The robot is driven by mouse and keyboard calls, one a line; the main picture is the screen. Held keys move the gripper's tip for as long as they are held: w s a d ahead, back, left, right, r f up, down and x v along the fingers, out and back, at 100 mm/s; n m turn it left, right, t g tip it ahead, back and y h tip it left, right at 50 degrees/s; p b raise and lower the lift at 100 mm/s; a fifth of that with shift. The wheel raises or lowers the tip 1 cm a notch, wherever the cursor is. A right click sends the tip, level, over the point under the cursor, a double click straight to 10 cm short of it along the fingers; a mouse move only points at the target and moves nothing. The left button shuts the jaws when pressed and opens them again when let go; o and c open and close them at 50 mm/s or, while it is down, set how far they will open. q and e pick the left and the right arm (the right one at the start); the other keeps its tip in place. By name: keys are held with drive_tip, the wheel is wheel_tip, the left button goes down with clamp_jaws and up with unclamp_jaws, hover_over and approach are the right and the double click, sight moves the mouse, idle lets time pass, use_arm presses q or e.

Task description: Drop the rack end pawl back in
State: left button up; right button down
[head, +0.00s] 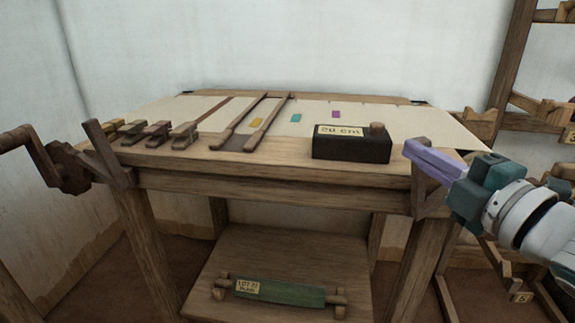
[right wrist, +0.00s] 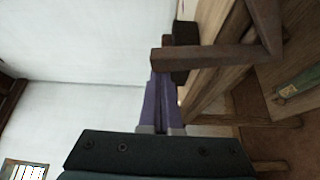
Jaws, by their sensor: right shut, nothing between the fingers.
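My right gripper (head: 410,148) has purple fingers and is shut and empty at the loom's right front corner. In the head view its fingers overlap the top of a wooden V-shaped bracket (head: 418,186). In the right wrist view the fingers (right wrist: 160,80) point at a brown wooden bar (right wrist: 205,55) that crosses just past their tips; I cannot tell whether they touch. A matching bracket (head: 108,152) stands at the left front corner, beside a dark crank and toothed wheel (head: 68,168). I cannot tell which part is the rack end pawl. My left gripper is out of view.
A green roll (head: 280,291) lies on the lower shelf. A wooden rack (head: 515,60) stands at right.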

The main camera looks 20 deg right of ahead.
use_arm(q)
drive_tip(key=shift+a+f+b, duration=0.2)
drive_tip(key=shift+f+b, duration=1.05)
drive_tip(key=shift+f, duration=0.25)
use_arm(e)
drive_tip(key=shift+s+d+r+m+t+h, duration=0.1)
drive_tip(key=shift+s+d+m+t, duration=0.3)
drive_tip(key=shift+d+m, duration=0.3)
drive_tip(key=shift+s+d+f+m+t+h, duration=0.1)
drive_tip(key=shift+s+d+m+t, duration=0.3)
drive_tip(key=shift+d+m, duration=0.3)
drive_tip(key=shift+s+d+r+m+t+h, duration=0.1)
drive_tip(key=shift+s+d+m+t, duration=0.25)
drive_tip(key=shift+d+m, duration=0.35)
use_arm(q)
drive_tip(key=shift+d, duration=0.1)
use_arm(e)
drive_tip(key=shift+a, duration=0.15)
